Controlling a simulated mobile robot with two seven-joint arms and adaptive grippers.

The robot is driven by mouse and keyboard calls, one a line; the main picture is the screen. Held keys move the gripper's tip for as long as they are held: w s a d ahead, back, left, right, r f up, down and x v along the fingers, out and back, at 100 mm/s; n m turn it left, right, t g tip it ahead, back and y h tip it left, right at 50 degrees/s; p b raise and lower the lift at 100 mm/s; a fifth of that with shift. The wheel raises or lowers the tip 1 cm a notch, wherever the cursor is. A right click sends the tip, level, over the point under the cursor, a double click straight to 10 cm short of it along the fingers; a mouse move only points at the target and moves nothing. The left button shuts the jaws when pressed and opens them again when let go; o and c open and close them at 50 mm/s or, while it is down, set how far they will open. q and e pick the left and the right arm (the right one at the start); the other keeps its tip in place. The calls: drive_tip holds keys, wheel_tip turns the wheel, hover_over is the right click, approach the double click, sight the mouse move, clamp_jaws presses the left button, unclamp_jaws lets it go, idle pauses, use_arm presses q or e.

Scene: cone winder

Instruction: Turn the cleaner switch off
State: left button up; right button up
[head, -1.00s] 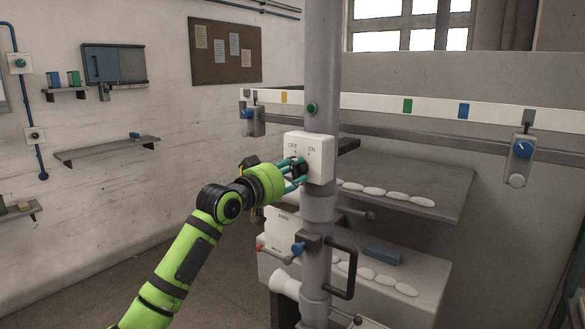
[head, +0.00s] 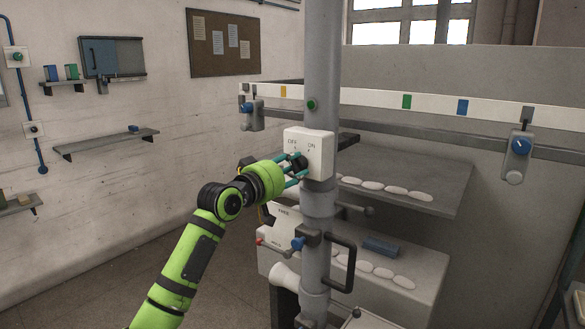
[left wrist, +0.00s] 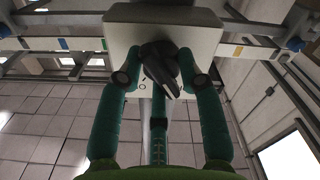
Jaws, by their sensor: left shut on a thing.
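The cleaner switch is a white box (head: 319,153) marked OFF on the left and ON on the right, fixed to a grey vertical post (head: 321,75). It has a dark knob (left wrist: 161,66), which shows in the left wrist view, tilted between the fingers. My left gripper (head: 297,168) is at the box's front, its teal fingers closed around the knob. The gripper also shows in the left wrist view (left wrist: 160,78). In the head view the fingers partly hide the knob, so its exact setting is hard to tell. My right gripper is not in view.
Below the box, a dark handle (head: 342,263) and a blue knob (head: 298,243) stick out from the post. Behind it are a grey shelf (head: 440,196) with white oval pieces and a long white rail (head: 380,101). Open floor lies left.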

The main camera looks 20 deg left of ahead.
use_arm(q)
drive_tip(key=o, duration=1.1)
drive_tip(key=shift+f, duration=0.55)
drive_tip(key=shift+w+r, duration=0.1)
drive_tip(key=shift+r, duration=0.15)
drive_tip(key=v, duration=1.2)
